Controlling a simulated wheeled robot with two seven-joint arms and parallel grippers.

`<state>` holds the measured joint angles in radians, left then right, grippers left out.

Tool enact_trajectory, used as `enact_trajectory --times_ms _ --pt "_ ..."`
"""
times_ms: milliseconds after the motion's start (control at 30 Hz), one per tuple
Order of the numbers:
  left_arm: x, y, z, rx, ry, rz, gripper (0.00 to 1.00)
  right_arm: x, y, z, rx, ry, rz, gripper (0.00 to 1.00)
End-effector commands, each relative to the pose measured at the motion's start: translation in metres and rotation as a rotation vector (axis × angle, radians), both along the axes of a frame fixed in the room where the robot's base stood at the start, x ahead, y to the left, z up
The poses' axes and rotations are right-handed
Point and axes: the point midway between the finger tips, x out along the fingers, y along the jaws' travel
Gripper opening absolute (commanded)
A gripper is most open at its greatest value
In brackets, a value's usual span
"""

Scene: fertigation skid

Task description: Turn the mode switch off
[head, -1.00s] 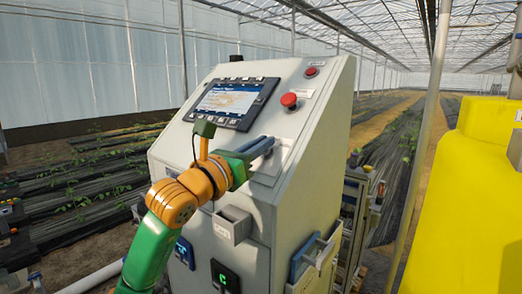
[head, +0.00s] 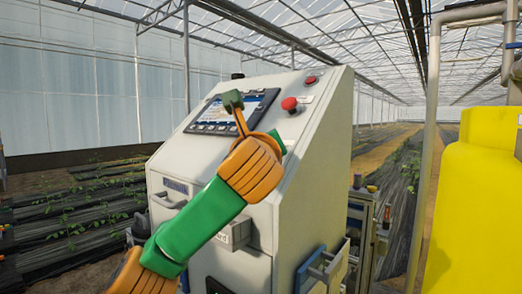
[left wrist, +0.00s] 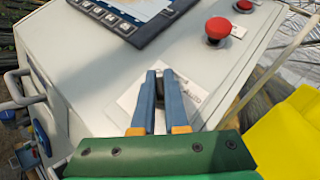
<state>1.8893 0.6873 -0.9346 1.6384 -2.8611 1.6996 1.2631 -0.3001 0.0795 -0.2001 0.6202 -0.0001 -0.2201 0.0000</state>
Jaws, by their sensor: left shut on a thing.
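The mode switch sits on a white label plate (left wrist: 192,92) on the cabinet's sloped face. In the left wrist view my left gripper (left wrist: 160,82) has its two blue fingers closed over the switch, with a narrow dark part showing between them. The fingers cover most of the switch, so its pointing direction cannot be read. In the head view my orange and green wrist hides the fingers and the switch. My right gripper is in neither view.
The grey cabinet (head: 312,150) carries a screen panel (head: 210,112). A red mushroom button (head: 290,104) and a smaller red button (head: 311,79) are up and right of my gripper. A yellow tank (head: 478,180) stands at the right.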

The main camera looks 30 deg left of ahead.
Motion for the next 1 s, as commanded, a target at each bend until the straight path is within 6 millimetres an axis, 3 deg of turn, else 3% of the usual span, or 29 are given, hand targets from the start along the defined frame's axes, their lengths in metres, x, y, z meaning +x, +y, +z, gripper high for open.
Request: enact_trajectory --times_ms 567,600,700,1000 --pt "0.0007 -0.0002 -0.0023 -0.023 0.009 0.022 0.0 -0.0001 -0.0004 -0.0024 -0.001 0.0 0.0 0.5" --pt "0.0008 -0.0002 -0.0024 -0.023 0.009 0.022 0.14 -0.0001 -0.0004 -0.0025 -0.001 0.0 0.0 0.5" --pt "0.0006 -0.0002 -0.0021 -0.023 0.008 0.022 0.41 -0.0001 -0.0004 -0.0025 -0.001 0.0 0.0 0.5" --pt "-0.0009 -0.0013 -0.0017 -0.022 0.005 0.021 0.41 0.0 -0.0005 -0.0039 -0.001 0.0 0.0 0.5"
